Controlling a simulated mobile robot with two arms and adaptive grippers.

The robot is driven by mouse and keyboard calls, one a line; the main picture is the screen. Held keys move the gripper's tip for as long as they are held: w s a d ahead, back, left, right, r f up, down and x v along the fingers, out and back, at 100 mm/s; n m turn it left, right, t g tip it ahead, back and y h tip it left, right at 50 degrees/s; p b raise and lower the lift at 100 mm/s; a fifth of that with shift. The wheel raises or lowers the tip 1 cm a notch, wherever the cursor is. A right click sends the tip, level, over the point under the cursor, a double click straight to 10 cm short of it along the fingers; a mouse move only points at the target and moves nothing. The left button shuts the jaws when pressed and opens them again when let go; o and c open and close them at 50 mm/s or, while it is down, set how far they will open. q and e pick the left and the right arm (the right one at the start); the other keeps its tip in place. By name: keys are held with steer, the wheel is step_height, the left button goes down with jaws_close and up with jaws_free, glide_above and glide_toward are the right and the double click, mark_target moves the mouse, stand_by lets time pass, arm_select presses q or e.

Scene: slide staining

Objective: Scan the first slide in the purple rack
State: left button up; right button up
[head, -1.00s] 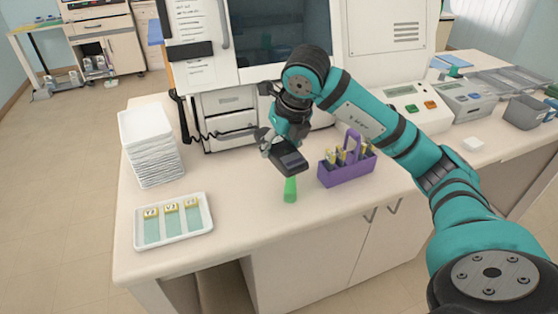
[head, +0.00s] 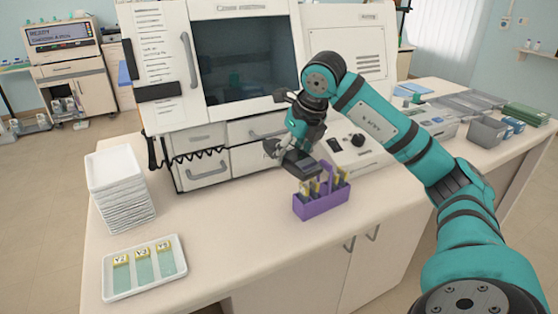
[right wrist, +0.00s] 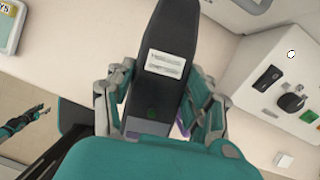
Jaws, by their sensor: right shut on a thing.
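The purple rack (head: 321,207) stands upright on the counter, with a raised handle and several yellow-labelled slides (head: 338,182) in it. My right gripper (head: 290,153) is shut on a dark handheld scanner (head: 302,166). The scanner's front end hangs at the rack's left end, close to the handle; I cannot tell whether they touch. In the right wrist view the scanner (right wrist: 161,65) lies between the fingers, and only a sliver of purple shows beside them. What looks like my left gripper (right wrist: 25,122) is small at the left there; its jaws are unclear.
A white tray (head: 112,290) with three yellow-labelled slides lies at the front left. A stack of white trays (head: 122,190) stands behind it. The large staining machine (head: 225,100) closes off the back.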

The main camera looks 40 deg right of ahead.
steer(key=s+d+r+p, duration=0.1)
steer(key=d+r, duration=0.3)
steer(key=d, duration=0.8)
steer(key=shift+s+d+p, duration=0.25)
steer(key=shift+s+p, duration=0.05)
steer(key=shift+p, duration=0.35)
steer(key=shift+f, duration=0.1)
step_height(320, 180, up, 3)
steer(key=p, duration=0.3)
steer(key=shift+f, duration=0.1)
